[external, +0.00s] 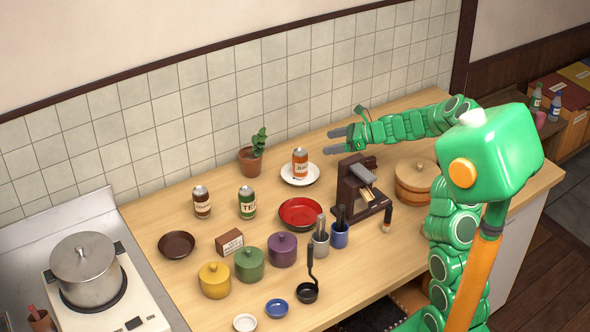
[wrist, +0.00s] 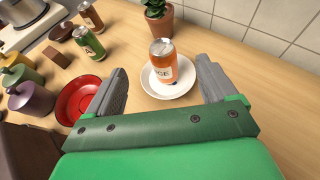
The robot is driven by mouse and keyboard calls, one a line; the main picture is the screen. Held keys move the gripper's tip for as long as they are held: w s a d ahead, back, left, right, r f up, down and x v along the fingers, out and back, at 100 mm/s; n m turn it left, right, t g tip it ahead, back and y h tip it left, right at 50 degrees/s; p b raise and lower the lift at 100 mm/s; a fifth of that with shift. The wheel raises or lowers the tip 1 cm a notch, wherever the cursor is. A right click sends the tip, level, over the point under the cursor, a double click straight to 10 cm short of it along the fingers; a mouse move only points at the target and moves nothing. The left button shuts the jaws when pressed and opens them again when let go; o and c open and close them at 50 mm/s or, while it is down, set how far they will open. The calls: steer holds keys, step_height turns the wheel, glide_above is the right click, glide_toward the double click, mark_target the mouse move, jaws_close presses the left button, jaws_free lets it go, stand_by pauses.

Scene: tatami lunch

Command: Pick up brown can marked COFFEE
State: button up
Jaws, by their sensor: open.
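The brown can (external: 202,203) with a pale label stands upright on the counter, left of a green can marked TEA (external: 247,203); its lettering is too small to read surely. The brown can also shows at the upper left of the wrist view (wrist: 91,17), beyond the green can (wrist: 88,43). My gripper (external: 333,141) is open and empty, above the back of the counter, well to the right of the brown can. In the wrist view, an orange can (wrist: 162,64) on a white plate shows between my fingers.
The orange can (external: 300,165) stands on the white plate (external: 286,177), between my gripper and the brown can. A potted plant (external: 250,162), red bowl (external: 300,222), dark bowl (external: 177,244) and brown box (external: 229,241) are nearby. The tiled wall (external: 180,125) runs behind.

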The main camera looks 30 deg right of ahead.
steer(key=w+a, duration=0.2)
steer(key=w+a+n+g+y, duration=0.1)
steer(key=w+a, duration=0.2)
steer(key=w+a+n+g, duration=0.1)
steer(key=w+a, duration=0.1)
steer(key=a, duration=0.1)
steer(key=shift+w+a+f, duration=0.1)
steer(key=shift+w+f, duration=0.2)
steer(key=shift+w, duration=0.05)
steer(key=w+a+n+g+y, duration=0.25)
steer(key=a+n+g, duration=0.5)
steer(key=a, duration=2.25)
step_height(320, 180, down, 7)
steer(key=shift+s+a+r, duration=0.1)
steer(key=shift+s+a, duration=0.05)
glide_above(198, 217)
steer(key=shift+w+d+f, duration=0.1)
steer(key=shift+w+f, duration=0.1)
steer(key=shift+f, duration=0.5)
steer(key=shift+w+d+f, duration=0.1)
steer(key=shift+w+f, duration=0.05)
steer(key=shift+f, duration=0.5)
steer(key=c, duration=1.1)
steer(key=shift+o, duration=0.2)
